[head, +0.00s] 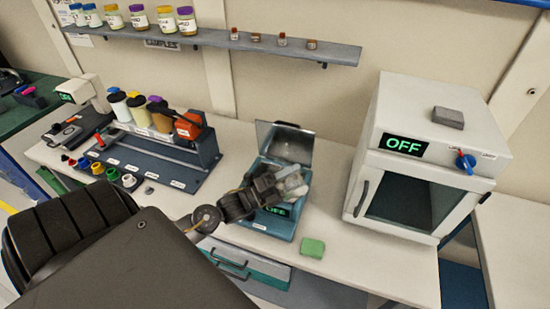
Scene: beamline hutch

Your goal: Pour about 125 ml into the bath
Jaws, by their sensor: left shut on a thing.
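The bath (257,222) is a teal box on the white bench, with its grey lid (284,141) raised at the back. Green letters glow on its front, partly covered by my gripper. My left gripper (280,187) is over the bath, shut on a clear, pale vessel (293,182). The vessel looks tilted above the bath opening. Its liquid level and any stream cannot be made out, and the inside of the bath is mostly hidden by the gripper. My right gripper is not in view.
A white oven (405,209) reading OFF stands to the right, with a grey block (448,117) on top. A green block (312,248) lies in front of the bath. A rack (150,165) with coloured-cap bottles stands left. A shelf (270,45) with jars runs above.

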